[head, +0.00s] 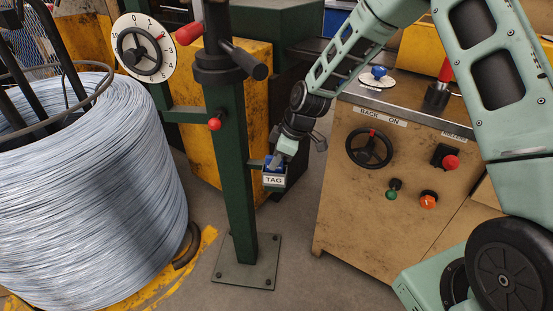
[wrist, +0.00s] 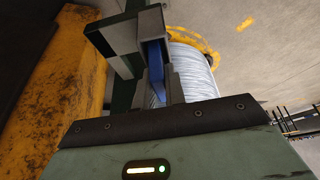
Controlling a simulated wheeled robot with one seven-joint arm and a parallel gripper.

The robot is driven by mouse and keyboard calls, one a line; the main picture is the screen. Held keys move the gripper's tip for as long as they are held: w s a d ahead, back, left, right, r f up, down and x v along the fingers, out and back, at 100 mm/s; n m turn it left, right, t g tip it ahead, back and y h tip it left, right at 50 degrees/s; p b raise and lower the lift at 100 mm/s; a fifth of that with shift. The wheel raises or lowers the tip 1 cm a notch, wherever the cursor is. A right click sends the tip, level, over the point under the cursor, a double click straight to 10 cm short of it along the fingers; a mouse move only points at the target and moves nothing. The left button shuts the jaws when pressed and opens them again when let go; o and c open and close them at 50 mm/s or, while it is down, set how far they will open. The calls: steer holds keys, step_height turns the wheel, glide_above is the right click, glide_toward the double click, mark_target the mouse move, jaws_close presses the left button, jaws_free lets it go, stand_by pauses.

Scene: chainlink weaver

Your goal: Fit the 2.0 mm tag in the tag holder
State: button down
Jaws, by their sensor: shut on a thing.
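The tag holder (head: 274,181) is a small box with a white TAG label, on a short arm of the green post. It also shows in the wrist view as a grey box (wrist: 152,20). My gripper (head: 281,158) is just above the holder. In the wrist view its fingers (wrist: 161,90) are shut on a blue tag (wrist: 155,58). The tag's far end is at the holder's mouth; I cannot tell how far inside it is. The tag's size marking is not readable. In the head view the blue tag (head: 274,163) shows at the holder's top.
The green post (head: 234,170) stands left of the holder, with a red-knobbed lever (head: 215,123). A large wire coil (head: 85,190) is at left. A tan control cabinet (head: 375,190) with handwheel and buttons stands at right. The floor below the holder is clear.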

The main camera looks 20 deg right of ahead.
steer(key=shift+s+f, duration=0.25)
steer(key=shift+f, duration=0.4)
steer(key=c, duration=1.4)
jaws_free()
steer(key=shift+d, duration=0.1)
steer(key=shift+w+d+r, duration=0.1)
steer(key=shift+d+r, duration=0.05)
steer(key=shift+r, duration=0.15)
steer(key=v, duration=0.6)
steer(key=p+v, duration=0.1)
steer(key=v, duration=1.1)
steer(key=shift+w+a+r+p, duration=0.1)
steer(key=shift+a+p, duration=0.3)
